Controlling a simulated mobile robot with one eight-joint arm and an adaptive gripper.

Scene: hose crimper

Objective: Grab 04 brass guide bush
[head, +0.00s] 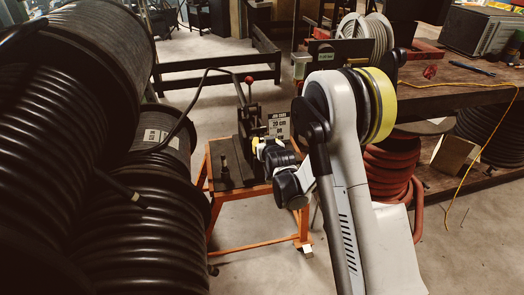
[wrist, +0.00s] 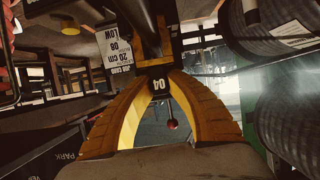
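A small dark piece with a white 04 label (wrist: 158,85) sits between my fingertips in the wrist view, where the label appears upside down. No brass colour is clearly visible on it. My gripper (wrist: 160,76) has two yellow, ribbed fingers that curve inward and close in on the piece from both sides, with no clear gap. In the head view my gripper (head: 256,144) is at the front of the dark crimper (head: 251,118). There the 04 piece is too small or hidden by my wrist to make out.
The crimper stands on an orange-framed stand (head: 226,190). It has a lever with a red knob (head: 249,79), which also shows in the wrist view (wrist: 173,125). A job card (head: 279,125) stands just right of it. Large black hose reels (head: 100,190) fill the left; a workbench (head: 450,85) is at right.

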